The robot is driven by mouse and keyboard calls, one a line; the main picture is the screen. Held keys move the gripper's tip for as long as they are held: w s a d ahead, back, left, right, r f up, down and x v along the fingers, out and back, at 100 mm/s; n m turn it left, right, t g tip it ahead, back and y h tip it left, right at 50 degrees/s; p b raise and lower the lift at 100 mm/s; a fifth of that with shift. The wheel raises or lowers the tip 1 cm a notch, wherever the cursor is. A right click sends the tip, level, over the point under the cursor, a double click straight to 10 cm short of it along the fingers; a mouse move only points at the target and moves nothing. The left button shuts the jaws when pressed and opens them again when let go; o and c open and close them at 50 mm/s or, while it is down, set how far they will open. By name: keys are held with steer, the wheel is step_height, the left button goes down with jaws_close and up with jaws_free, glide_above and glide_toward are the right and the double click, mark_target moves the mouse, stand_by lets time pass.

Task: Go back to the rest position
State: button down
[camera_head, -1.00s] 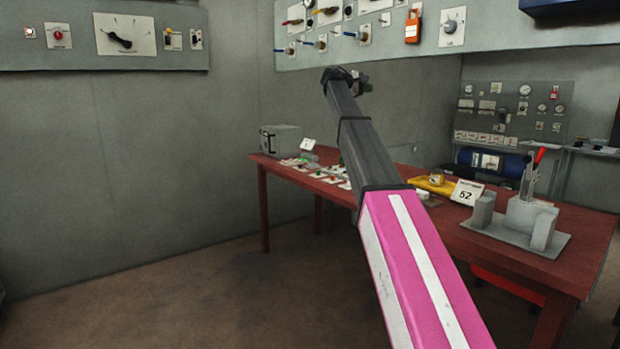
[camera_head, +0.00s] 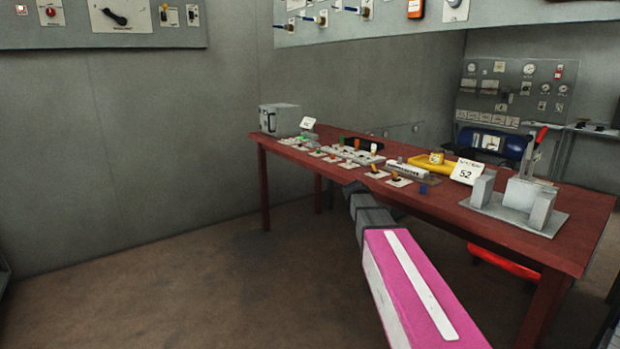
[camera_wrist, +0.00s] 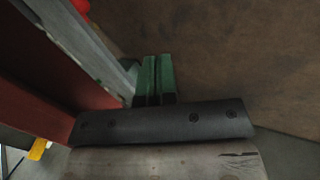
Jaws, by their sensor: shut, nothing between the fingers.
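My arm, pink with a white stripe and grey further out, reaches from the lower right of the head view toward the front edge of the red-brown table. Its far end is low, in front of the table, and the fingers are hidden there. In the wrist view my gripper (camera_wrist: 156,82) shows as two green fingers side by side, shut with nothing between them. Brown floor lies beyond and to the right of the fingers.
The red-brown table (camera_head: 460,218) holds several small switches, a yellow tray (camera_head: 428,165), a card marked 52 (camera_head: 466,171) and a grey lever fixture (camera_head: 520,194). A grey box (camera_head: 279,119) stands at its far left. Panels hang on the walls above. Floor (camera_head: 180,290) at left is clear.

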steer(key=s+a+f+m+g+y, duration=0.1)
steer(key=s+a+f+m+y, duration=0.1)
steer(key=s+f, duration=0.6)
steer(key=s+a+f+m+g+y, duration=0.2)
steer(key=s+f, duration=0.6)
steer(key=s, duration=0.9)
steer(key=shift+s+f+m+y, duration=0.35)
steer(key=shift+m+y, duration=0.05)
steer(key=shift+y, duration=0.2)
